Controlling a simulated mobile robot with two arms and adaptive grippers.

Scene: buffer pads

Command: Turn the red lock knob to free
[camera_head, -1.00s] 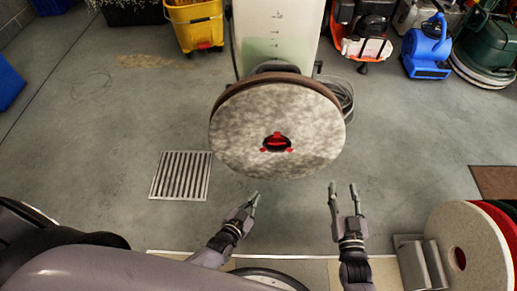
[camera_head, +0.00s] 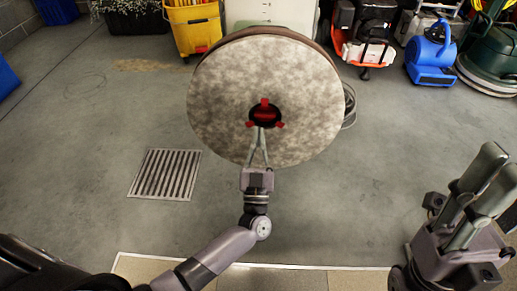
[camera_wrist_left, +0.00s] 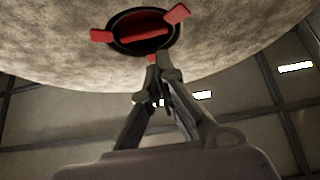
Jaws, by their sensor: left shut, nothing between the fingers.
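The red lock knob (camera_head: 265,115) sits in a dark round recess at the middle of the mottled grey-beige pad (camera_head: 220,85). It has a red bar across it and red lugs around the rim. The left wrist view shows the knob (camera_wrist_left: 145,33) at the top. My left gripper (camera_head: 260,131) is shut and empty, its fingertips together just below the knob, at the lower rim of the recess. Whether they touch it I cannot tell. My right gripper (camera_head: 490,180) is open and empty at the lower right, far from the pad.
A yellow mop bucket (camera_head: 193,28) stands behind on the left. An orange-and-white machine (camera_head: 363,45), a blue blower (camera_head: 430,55) and a green machine (camera_head: 490,55) stand at the back right. A floor grate (camera_head: 166,174) lies to the left. The floor between is clear.

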